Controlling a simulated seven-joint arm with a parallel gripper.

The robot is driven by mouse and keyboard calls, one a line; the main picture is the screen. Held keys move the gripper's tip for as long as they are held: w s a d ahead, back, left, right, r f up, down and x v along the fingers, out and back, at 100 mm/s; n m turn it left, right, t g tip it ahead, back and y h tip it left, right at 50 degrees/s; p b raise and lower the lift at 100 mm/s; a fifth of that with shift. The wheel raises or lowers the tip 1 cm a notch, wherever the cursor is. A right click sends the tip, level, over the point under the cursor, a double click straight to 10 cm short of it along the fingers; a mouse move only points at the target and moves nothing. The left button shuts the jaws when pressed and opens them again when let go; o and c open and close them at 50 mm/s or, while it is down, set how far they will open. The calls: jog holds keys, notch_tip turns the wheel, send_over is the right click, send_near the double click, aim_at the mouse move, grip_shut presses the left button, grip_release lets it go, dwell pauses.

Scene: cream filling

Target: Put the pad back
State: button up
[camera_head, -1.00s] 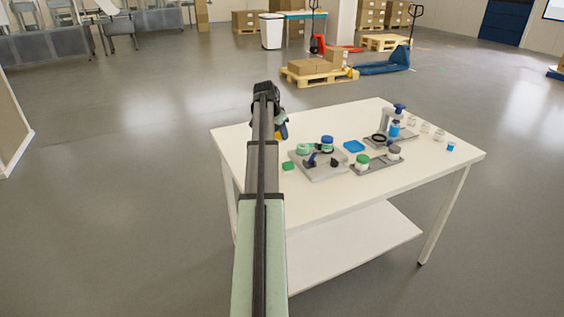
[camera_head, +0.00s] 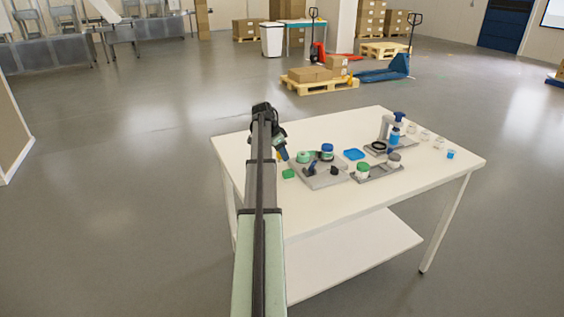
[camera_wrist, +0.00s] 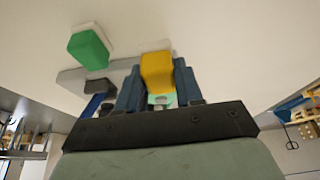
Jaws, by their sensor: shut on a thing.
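My gripper (camera_wrist: 158,88) is shut on a yellow pad (camera_wrist: 157,72), held between its two blue fingers in the wrist view. A white layer (camera_wrist: 157,46) shows at the pad's far end. In the head view my gripper (camera_head: 281,153) is over the left part of the table, near the green block; the yellow pad is hard to make out there. The green block (camera_wrist: 90,48) with a white end stands apart, left of the held pad in the wrist view. It also shows on the table in the head view (camera_head: 288,174). I cannot tell whether the yellow pad touches anything.
A grey tray (camera_head: 322,181) with jars and small tools stands right of my gripper. A second grey tray (camera_head: 378,173), a blue dish (camera_head: 354,154), a bottle stand (camera_head: 386,128) and small clear cups lie farther right. The white table's (camera_head: 245,150) far left is bare.

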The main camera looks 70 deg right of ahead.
aim_at(282, 161)
jog(key=shift+f, duration=1.9)
jog(key=shift+f, duration=0.1)
jog(key=o, duration=0.9)
jog(key=shift+o, duration=0.2)
jog(key=v, duration=1.2)
